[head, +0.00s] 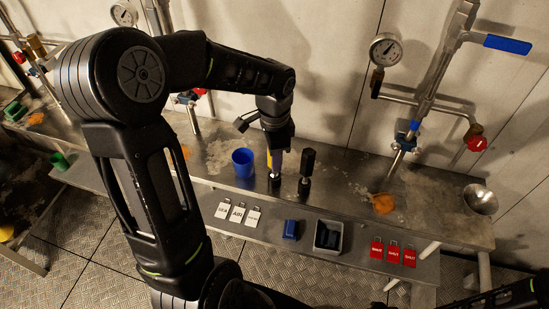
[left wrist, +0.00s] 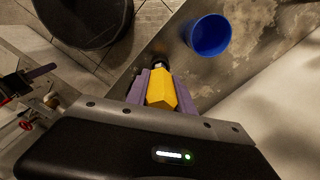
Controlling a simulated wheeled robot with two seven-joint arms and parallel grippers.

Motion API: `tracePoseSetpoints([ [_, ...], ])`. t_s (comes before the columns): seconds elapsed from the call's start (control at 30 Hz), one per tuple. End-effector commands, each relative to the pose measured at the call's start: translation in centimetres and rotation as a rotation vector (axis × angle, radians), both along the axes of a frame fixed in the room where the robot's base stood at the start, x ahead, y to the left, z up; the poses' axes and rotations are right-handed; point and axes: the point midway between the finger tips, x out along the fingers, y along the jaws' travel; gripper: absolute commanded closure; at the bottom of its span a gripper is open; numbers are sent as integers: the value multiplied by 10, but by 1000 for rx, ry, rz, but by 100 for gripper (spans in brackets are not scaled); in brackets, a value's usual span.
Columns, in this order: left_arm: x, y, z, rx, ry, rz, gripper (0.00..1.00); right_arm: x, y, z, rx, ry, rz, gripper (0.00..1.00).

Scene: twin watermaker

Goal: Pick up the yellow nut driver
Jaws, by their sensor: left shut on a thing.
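The yellow nut driver (left wrist: 160,88) is between the purple-grey fingers of my left gripper (left wrist: 152,88) in the left wrist view, and the jaws are shut on its yellow handle. In the head view my left gripper (head: 275,140) points down over the steel bench, and a strip of the yellow handle (head: 269,160) shows beside it. The driver looks upright, with its lower end near the bench top; I cannot tell whether it touches. Much of the handle is hidden by the gripper. My right gripper does not show.
A blue cup (head: 243,163) stands just left of the driver, and a black-handled tool (head: 306,170) stands upright just right. White tags (head: 237,212), a blue block (head: 291,230), a small bin (head: 328,237) and red tags (head: 393,252) lie along the front ledge. A metal bowl (head: 480,199) sits at the right.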

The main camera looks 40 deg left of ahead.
Motion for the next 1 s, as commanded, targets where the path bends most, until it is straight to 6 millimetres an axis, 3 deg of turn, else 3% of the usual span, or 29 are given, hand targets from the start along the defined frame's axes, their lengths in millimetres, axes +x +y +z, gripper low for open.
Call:
tracePoseSetpoints([
  [0.27, 1, 0, 6, 1, -2, 0, 100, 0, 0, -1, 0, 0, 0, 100],
  [0.47, 1, 0, 33, 1, -6, 1, 100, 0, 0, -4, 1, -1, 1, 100],
  [0.73, 1, 0, 84, 1, -5, 0, 100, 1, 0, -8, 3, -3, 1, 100],
  [1.0, 0, 0, 101, 0, -1, -1, 100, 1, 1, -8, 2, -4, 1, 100],
])
